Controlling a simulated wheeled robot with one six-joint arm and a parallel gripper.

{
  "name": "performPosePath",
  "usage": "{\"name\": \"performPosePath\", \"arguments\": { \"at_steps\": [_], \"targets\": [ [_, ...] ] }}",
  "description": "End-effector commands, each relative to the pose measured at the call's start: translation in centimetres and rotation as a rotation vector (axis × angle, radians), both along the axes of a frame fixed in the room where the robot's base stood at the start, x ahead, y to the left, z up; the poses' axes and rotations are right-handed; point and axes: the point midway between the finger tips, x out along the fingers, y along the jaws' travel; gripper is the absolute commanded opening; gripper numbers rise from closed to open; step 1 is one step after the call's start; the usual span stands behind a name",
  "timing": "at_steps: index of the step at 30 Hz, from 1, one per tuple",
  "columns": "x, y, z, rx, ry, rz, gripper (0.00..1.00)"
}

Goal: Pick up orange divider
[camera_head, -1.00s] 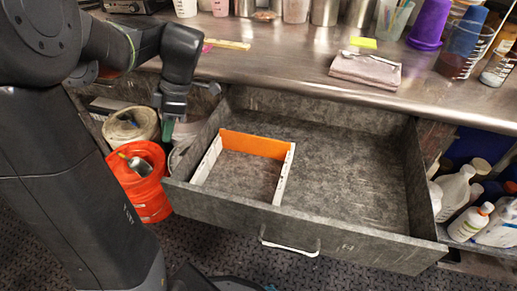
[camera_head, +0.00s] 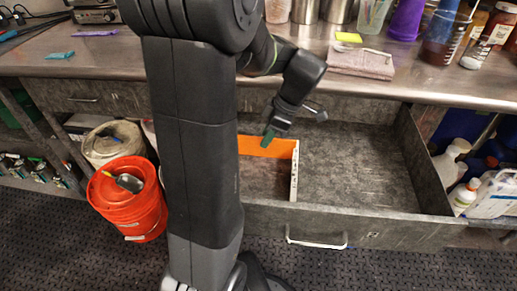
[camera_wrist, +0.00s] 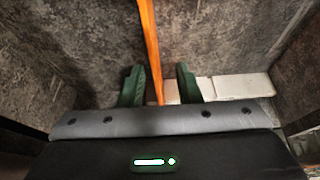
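The orange divider (camera_head: 278,149) stands upright across the back of a small compartment in the open grey drawer. It also shows in the wrist view as a thin orange strip (camera_wrist: 151,48), seen from above. My gripper (camera_head: 269,136) points down at the divider's top. In the wrist view its two green fingers (camera_wrist: 160,86) are apart, one on each side of the orange strip, with gaps beside it. My arm column hides the divider's left part in the head view.
A white perforated divider (camera_head: 294,171) meets the orange one at its right end and also shows in the wrist view (camera_wrist: 236,87). The drawer (camera_head: 375,165) is bare to the right. The counter edge (camera_head: 400,93) overhangs behind. An orange bucket (camera_head: 130,205) stands left.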

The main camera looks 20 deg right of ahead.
Motion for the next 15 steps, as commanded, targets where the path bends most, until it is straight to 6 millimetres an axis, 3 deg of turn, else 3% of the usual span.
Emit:
{"name": "performPosePath", "arguments": {
  "at_steps": [8,15],
  "targets": [
    [0.5,0.7,-1.7,0.000,0.000,0.001,0.31],
    [2.0,2.2,-4.5,0.002,0.002,0.002,0.31]
  ]
}}
